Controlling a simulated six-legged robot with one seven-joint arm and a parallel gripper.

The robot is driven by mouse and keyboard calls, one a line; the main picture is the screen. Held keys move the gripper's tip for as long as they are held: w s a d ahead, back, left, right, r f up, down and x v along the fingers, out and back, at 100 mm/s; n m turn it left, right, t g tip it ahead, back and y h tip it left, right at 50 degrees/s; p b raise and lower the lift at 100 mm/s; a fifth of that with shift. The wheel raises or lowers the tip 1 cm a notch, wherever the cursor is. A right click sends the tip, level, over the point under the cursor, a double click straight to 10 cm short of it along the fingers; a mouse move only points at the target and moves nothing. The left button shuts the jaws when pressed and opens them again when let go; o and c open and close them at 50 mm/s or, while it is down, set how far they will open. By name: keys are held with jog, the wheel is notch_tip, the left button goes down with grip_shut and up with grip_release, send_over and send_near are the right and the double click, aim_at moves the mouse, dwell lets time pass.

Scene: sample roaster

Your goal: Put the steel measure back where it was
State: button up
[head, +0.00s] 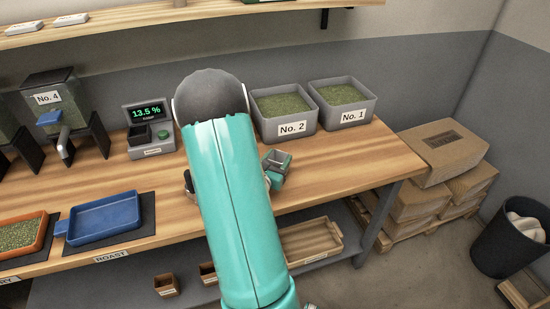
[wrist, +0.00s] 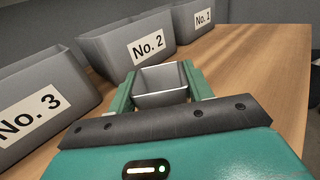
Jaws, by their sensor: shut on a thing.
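The steel measure (wrist: 162,84) is a small square grey cup. In the wrist view it sits between the two green fingers of my gripper (wrist: 161,92), which is shut on it. Its inside looks bare and grey there. In the head view the measure (head: 279,158) shows just right of my arm, over the wooden bench in front of the No. 2 bin. My gripper (head: 274,171) is partly hidden by my arm. I cannot tell whether the measure touches the bench.
Grey bins No. 2 (head: 284,112) and No. 1 (head: 342,103) hold green beans. Bin No. 3 (wrist: 40,105) is close at left in the wrist view. A meter (head: 149,127) reads 13.5 %. A blue tray (head: 103,216) lies front left. The bench right of the measure is clear.

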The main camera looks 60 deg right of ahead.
jog(key=shift+s, duration=0.15)
jog(key=shift+w+a, duration=0.1)
jog(key=shift+w, duration=0.15)
jog(key=shift+s+f, duration=0.15)
jog(key=shift+s, duration=0.1)
jog(key=o, duration=1.2)
jog(key=shift+w, duration=0.15)
jog(key=shift+c, duration=0.2)
jog(key=shift+a+r, duration=0.15)
jog(key=shift+r, duration=0.05)
jog(key=a, duration=1.1)
jog(key=shift+a, duration=0.3)
